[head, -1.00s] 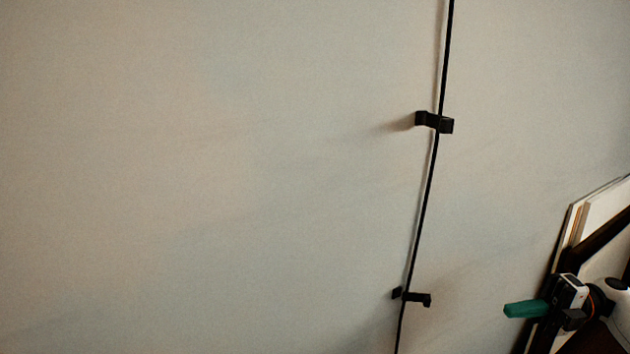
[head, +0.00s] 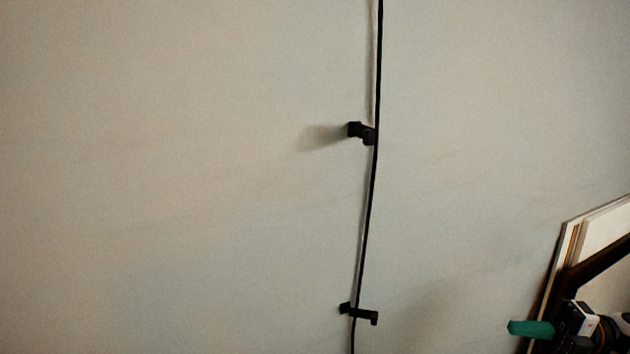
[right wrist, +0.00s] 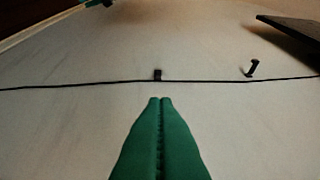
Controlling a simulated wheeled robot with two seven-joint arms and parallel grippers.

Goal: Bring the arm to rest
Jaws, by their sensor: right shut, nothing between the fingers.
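My right gripper (head: 512,327) shows at the lower right of the head view, its green fingers pointing left. In the right wrist view, its two green fingers (right wrist: 160,99) lie together with nothing between them. They are in front of a pale surface with a thin dark line and small black pieces. My left gripper does not show in the head view.
A pale surface (head: 180,180) fills most of the head view. A thin dark line (head: 368,190) runs down it, with an upper black bracket-like piece (head: 356,130) and a lower one (head: 364,315). A pale-edged panel (head: 605,225) stands at the right.

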